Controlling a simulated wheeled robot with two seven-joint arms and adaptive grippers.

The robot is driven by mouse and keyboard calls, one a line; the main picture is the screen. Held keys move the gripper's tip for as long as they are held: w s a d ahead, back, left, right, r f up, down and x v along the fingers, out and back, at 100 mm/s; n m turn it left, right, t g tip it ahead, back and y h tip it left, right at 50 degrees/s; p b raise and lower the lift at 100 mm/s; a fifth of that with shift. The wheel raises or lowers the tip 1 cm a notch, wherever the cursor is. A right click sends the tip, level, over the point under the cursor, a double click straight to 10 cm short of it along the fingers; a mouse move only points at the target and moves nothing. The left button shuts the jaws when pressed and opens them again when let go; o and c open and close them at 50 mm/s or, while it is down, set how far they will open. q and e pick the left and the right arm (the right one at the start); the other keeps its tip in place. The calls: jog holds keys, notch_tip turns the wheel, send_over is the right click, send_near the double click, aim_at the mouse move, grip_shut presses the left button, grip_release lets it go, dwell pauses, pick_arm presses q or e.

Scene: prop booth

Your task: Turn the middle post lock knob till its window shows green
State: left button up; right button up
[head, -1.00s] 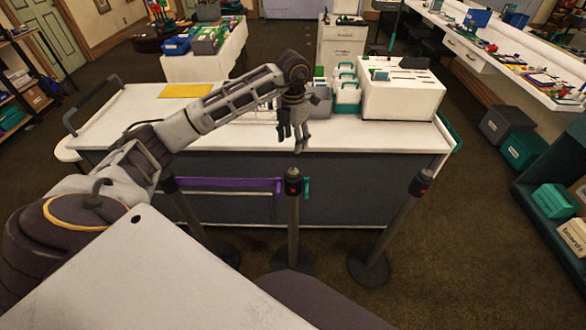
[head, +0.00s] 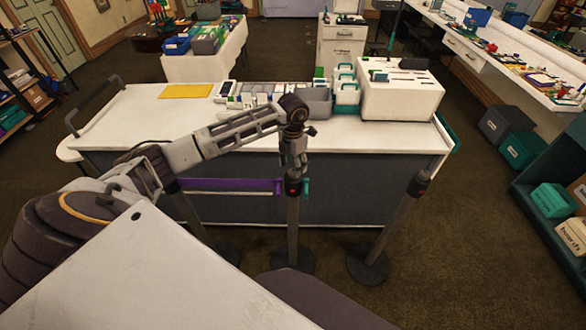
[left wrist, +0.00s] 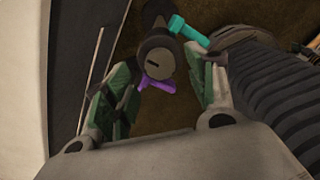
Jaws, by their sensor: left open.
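The middle post (head: 293,230) stands upright in front of the grey-sided counter. A small red patch shows near its top, just below my left gripper (head: 293,163). The gripper points down over the post's head and hides the lock knob in the head view. In the left wrist view the dark round knob (left wrist: 157,62), with a slot in its top, lies between the fingers of my left gripper (left wrist: 163,78). The fingers are open, with gaps showing beside the knob. I cannot tell if either finger touches it. My right gripper is not in view.
A purple belt (head: 230,186) runs left from the middle post, and a teal piece (head: 306,188) sticks out on its right. The right post (head: 397,225) leans in the picture. The white counter (head: 130,115) behind holds bins and a white box (head: 400,92).

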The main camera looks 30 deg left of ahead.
aim_at(293, 174)
pick_arm(q)
jog(key=shift+f, duration=1.5)
jog(key=c, duration=1.1)
jog(key=shift+o, duration=0.2)
